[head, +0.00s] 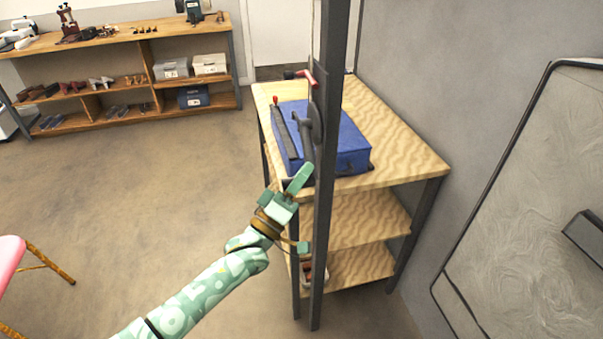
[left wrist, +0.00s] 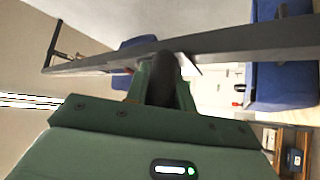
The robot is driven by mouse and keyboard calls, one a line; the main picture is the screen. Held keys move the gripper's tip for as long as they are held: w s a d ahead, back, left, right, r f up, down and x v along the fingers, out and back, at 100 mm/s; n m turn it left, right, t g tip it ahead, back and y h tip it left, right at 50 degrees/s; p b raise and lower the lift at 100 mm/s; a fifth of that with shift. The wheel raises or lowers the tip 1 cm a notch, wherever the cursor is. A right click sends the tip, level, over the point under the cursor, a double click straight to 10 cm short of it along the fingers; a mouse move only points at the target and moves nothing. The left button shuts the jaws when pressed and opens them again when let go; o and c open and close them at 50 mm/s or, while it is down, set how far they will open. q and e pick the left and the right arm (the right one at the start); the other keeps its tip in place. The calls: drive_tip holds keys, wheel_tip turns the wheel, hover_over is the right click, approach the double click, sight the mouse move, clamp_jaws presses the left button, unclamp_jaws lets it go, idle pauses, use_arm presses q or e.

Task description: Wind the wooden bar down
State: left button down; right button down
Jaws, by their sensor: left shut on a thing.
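A dark upright post (head: 328,200) carries a grey winch with a crank (head: 304,128) on its left side. My left gripper (head: 303,172) is at the lower end of the crank, against the post. In the left wrist view its green fingers (left wrist: 163,88) are shut around a dark, rounded crank handle (left wrist: 164,68), with the post (left wrist: 225,42) running across just behind. The fingers hide part of the handle. I cannot make out the wooden bar in either view. My right gripper is not in view.
A wooden shelf table (head: 405,150) stands behind the post, with a blue case (head: 345,150) on top. A grey wall and framed panel (head: 530,200) close off the right. A pink seat (head: 10,258) is at the left edge. The floor (head: 150,180) between is clear.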

use_arm(q)
drive_tip(key=shift+a+r, duration=0.1)
drive_tip(key=shift+r, duration=0.05)
drive_tip(key=c, duration=1.2)
unclamp_jaws()
drive_tip(key=v, duration=1.6)
drive_tip(key=shift+s+a, duration=0.1)
drive_tip(key=shift+s, duration=0.05)
